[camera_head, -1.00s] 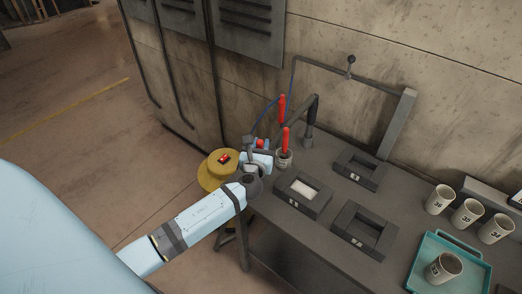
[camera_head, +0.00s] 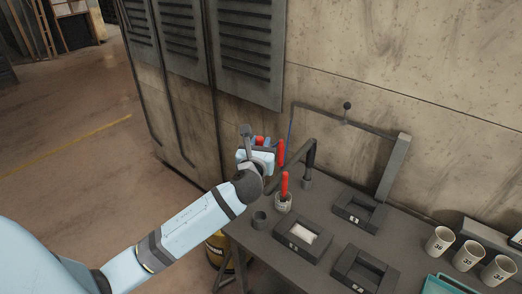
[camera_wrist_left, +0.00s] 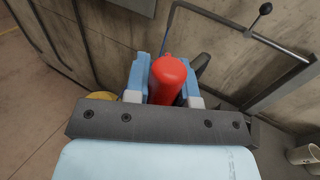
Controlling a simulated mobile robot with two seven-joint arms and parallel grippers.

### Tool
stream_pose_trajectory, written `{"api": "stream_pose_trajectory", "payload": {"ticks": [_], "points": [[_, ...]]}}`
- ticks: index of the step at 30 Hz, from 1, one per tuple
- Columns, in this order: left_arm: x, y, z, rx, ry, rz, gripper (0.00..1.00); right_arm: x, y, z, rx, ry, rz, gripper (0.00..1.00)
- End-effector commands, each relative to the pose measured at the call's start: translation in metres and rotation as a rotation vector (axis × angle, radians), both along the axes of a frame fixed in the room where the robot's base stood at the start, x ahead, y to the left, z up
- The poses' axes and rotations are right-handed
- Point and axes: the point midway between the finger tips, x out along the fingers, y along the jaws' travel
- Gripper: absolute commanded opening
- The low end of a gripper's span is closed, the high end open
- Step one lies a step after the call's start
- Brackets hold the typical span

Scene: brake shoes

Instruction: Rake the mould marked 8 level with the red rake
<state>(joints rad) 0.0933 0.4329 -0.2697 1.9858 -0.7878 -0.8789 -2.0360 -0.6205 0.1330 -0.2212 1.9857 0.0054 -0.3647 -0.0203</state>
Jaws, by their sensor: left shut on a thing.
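My left gripper (camera_head: 261,154) is shut on a red handle (camera_wrist_left: 168,78), held in the air over the left end of the bench. In the left wrist view the handle stands between the two blue fingers. The working end of this tool is hidden. Three dark moulds lie on the bench. One mould (camera_head: 285,243) holds pale material (camera_head: 302,234). The back mould (camera_head: 340,211) and the front right mould (camera_head: 374,287) look empty. Their labels are too small to read surely, so I cannot tell which is marked 8. My right gripper is not in view.
Two other red handles (camera_head: 284,185) stand near the grey pot (camera_head: 283,204). A small dark cup (camera_head: 259,219) is beside it. A dark bent arm (camera_head: 309,158) rises behind. White numbered cups (camera_head: 439,242) and a teal tray (camera_head: 440,284) are at the right.

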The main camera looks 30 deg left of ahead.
Motion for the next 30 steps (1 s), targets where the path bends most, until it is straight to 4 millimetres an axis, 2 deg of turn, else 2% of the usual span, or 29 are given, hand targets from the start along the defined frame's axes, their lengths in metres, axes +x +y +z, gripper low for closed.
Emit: {"api": "stream_pose_trajectory", "payload": {"ticks": [1,7,16,25,30], "points": [[0.0,0.0,0.009,0.0,-0.001,0.0,0.03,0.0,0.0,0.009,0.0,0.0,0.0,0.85],[0.0,0.0,0.023,0.001,-0.001,0.0,0.03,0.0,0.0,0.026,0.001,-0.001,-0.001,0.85],[0.0,0.0,0.045,0.0,-0.002,-0.001,0.03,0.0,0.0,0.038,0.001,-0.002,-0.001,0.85],[0.0,0.0,0.066,0.001,-0.003,0.0,0.03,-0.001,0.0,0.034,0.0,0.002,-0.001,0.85],[0.0,0.0,0.068,0.0,-0.001,0.0,0.03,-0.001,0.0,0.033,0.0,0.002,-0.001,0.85]]}}
